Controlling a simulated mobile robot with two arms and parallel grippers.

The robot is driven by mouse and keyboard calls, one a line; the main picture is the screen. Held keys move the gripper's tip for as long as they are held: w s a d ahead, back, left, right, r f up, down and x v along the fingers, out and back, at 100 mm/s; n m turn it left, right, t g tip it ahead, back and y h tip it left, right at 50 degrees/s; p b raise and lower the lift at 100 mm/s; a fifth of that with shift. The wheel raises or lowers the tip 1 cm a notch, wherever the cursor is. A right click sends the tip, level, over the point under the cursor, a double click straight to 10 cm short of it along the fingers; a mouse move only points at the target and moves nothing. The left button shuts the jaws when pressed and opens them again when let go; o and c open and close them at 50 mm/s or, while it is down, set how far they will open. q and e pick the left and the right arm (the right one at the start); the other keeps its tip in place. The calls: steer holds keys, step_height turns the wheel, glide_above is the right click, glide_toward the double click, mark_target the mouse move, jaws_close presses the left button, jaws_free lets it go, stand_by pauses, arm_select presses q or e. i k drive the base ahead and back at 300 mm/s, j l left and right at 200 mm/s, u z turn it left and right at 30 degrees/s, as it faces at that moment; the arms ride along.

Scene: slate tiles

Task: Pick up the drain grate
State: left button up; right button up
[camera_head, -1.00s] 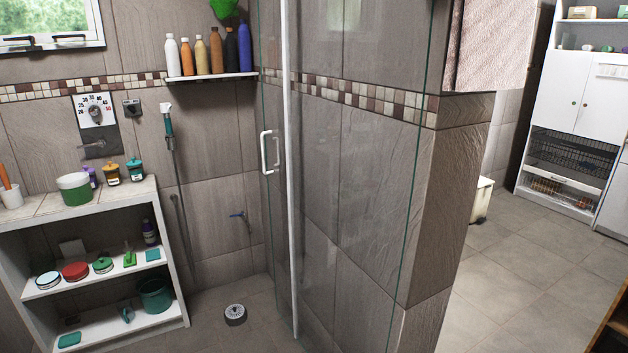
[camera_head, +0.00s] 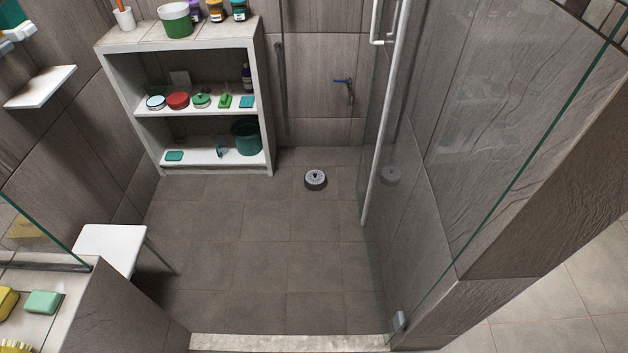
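The drain grate (camera_head: 316,179) is a round grey piece with a dark rim. It lies on the tiled shower floor, near the back wall and to the right of the white shelf unit. Nothing covers it. A faint reflection of it shows in the glass door. Neither of my grippers is in view.
A white shelf unit (camera_head: 266,110) holds jars, tins and a green bucket (camera_head: 246,138). A white stool (camera_head: 108,243) is at left. A pale threshold (camera_head: 290,342) crosses the front. The floor between is clear.

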mark_target(315, 181)
steer(key=i+j, duration=0.25)
steer(key=i, duration=0.15)
steer(key=i+j, duration=0.3)
steer(key=i+z, duration=0.05)
steer(key=i, duration=0.05)
